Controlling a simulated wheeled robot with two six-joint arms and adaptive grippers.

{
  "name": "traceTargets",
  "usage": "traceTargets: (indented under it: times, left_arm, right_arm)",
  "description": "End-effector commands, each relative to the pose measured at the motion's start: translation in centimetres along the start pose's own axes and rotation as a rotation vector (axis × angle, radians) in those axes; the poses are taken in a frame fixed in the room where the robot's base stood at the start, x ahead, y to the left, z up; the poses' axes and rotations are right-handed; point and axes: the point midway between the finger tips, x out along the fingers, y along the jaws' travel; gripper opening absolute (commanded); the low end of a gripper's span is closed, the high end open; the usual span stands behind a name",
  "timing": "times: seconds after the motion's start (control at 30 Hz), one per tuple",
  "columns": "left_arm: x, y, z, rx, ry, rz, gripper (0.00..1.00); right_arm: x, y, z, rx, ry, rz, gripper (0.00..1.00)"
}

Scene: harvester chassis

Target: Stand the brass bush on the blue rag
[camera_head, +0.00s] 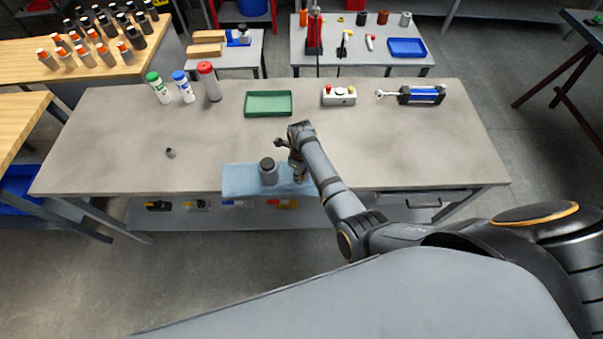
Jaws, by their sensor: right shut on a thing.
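The blue rag (236,182) lies flat at the front edge of the grey workbench. My right gripper (297,172) reaches down over the right part of the rag. It is shut on a small brownish piece that looks like the brass bush; the jaws and arm hide most of it, and I cannot tell whether it touches the rag. A grey cylinder with a dark top (268,172) stands upright on the rag, just left of the gripper. My left gripper is not in view.
A green tray (268,104), a white button box (339,96) and a blue-black cylinder unit (421,95) lie at the back of the bench. Several bottles (184,87) stand at back left. A small dark piece (171,153) lies left. The bench's right side is clear.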

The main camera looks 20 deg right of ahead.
Motion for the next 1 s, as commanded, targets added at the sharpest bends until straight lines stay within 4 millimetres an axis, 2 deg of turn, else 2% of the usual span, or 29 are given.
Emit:
traceTargets:
  times: [0.07,0.1,0.17,0.3,0.67,0.77,0.9,1.0]
  left_arm:
    - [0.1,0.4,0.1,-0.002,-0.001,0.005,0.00]
    - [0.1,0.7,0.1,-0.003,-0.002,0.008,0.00]
    - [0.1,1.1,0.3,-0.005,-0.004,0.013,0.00]
    - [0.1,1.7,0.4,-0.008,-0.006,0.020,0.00]
    - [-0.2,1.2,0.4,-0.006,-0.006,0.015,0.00]
    - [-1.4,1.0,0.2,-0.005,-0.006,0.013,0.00]
    - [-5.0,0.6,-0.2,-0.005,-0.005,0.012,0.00]
    - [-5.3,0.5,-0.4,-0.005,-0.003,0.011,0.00]
  right_arm:
    - [0.6,0.1,-0.5,0.000,0.011,0.003,0.00]
    - [0.7,0.2,-0.6,0.000,0.013,0.003,0.30]
    - [0.7,0.2,-0.6,0.000,0.014,0.004,0.37]
    - [0.8,0.2,-0.7,-0.001,0.015,0.004,0.37]
    - [0.3,0.2,-0.6,-0.001,0.015,0.004,0.37]
    - [-1.6,0.1,-0.5,-0.001,0.013,0.003,0.37]
    - [-5.1,0.1,-0.4,-0.001,0.011,0.002,0.37]
    - [-7.2,0.1,-0.3,-0.001,0.007,0.000,0.37]
